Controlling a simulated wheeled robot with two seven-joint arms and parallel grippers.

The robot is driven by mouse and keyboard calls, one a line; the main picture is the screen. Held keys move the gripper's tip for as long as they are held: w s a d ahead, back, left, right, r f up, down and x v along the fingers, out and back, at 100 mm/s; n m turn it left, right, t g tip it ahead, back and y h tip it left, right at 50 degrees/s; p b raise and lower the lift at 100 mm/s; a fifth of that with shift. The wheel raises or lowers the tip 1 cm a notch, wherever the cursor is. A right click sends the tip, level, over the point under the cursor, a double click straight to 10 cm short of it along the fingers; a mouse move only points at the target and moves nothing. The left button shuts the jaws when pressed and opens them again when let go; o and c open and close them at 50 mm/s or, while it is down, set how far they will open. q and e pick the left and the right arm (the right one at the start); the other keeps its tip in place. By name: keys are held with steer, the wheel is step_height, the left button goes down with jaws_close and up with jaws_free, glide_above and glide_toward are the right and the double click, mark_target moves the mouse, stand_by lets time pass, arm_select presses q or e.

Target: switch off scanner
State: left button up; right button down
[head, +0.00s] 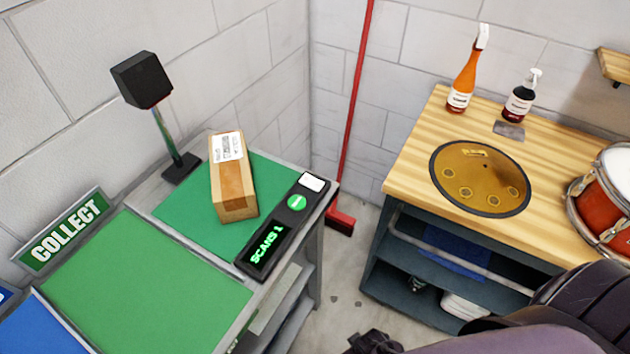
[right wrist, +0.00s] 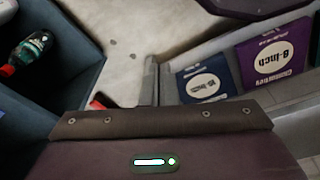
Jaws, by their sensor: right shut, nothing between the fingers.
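The scanner has a black control panel (head: 283,228) along the right edge of the green mat, with a lit green "SCANS 1" display, a round green button (head: 297,202) and a white rectangular button (head: 312,182). Its black scanner head (head: 142,79) stands on a post behind, with a red glow underneath. A brown taped box (head: 233,180) with a white label lies on the mat. My right gripper (head: 374,343) is low at the bottom edge of the head view, right of the panel and apart from it. It is shut and empty; its front also shows in the right wrist view (right wrist: 160,121). My left gripper is out of view.
A green COLLECT sign (head: 65,232) and mat lie left of the scanner. A wooden-topped bench (head: 405,178) on the right holds a cymbal (head: 480,180), two bottles and a red drum (head: 606,200). A red broom (head: 341,220) stands in the gap between.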

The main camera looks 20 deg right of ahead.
steer(key=w+r+t, duration=0.1)
steer(key=w+r, duration=0.3)
steer(key=r, duration=0.5)
steer(key=w+r+t+b, duration=0.1)
steer(key=w+r, duration=0.3)
steer(key=r, duration=0.5)
steer(key=w+r, duration=0.4)
steer(key=r, duration=0.5)
steer(key=w+d+r+n+t+y, duration=0.2)
steer(key=w+d+r+t+y, duration=0.1)
steer(key=r, duration=0.6)
steer(key=w+d+r+n+t+y, duration=0.3)
steer(key=w+r+t+y, duration=0.3)
steer(key=w+r+y, duration=0.1)
step_height(320, 180, up, 2)
steer(key=shift+w+d+r+b, duration=0.1)
steer(key=shift+w+d+b, duration=0.3)
steer(key=shift+w, duration=0.2)
